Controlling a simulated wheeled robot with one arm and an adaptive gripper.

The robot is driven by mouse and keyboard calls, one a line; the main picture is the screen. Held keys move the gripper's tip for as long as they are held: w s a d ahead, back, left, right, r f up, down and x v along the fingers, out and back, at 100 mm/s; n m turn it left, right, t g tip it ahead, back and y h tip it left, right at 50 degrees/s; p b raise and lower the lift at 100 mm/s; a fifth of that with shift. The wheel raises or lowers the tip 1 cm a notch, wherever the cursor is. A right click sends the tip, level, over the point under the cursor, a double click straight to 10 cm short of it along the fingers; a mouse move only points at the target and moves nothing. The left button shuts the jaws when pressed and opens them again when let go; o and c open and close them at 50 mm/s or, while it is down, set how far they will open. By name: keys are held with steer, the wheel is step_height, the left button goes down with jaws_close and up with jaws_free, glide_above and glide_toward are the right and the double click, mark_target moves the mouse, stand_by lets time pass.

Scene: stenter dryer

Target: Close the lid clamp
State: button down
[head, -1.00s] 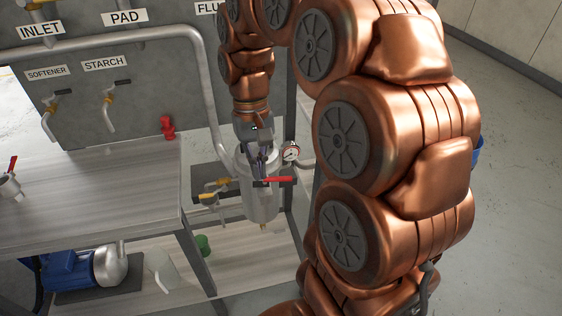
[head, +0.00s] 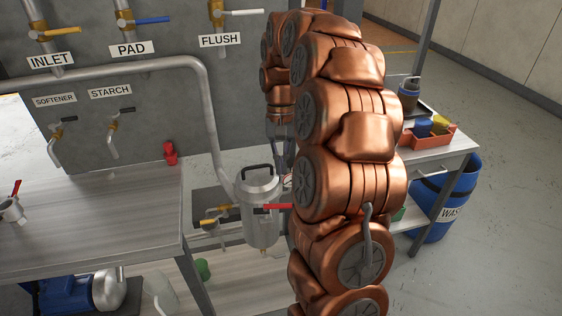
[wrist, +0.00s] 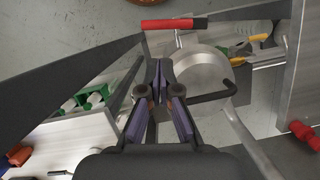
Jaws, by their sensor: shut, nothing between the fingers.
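The steel filter canister (head: 262,222) stands upright beside the bench, its round lid (head: 258,183) seated on top. A black bent bar (head: 257,167), likely the lid clamp, arches over the lid; in the wrist view this bar (wrist: 212,96) crosses the lid's near edge. Whether it is latched cannot be told. A red lever (head: 277,206) sticks out at the canister's side. My gripper (head: 280,135) is just right of the lid, partly hidden by my arm. In the wrist view my gripper (wrist: 161,75) is shut and empty, its tips beside the lid's left edge.
A pipe (head: 213,110) curves down to the canister's left. A side table (head: 425,160) with an orange bin (head: 425,136) and a blue barrel (head: 450,200) stand at right.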

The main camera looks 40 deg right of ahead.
steer(key=p+x, duration=0.2)
steer(key=x, duration=0.6)
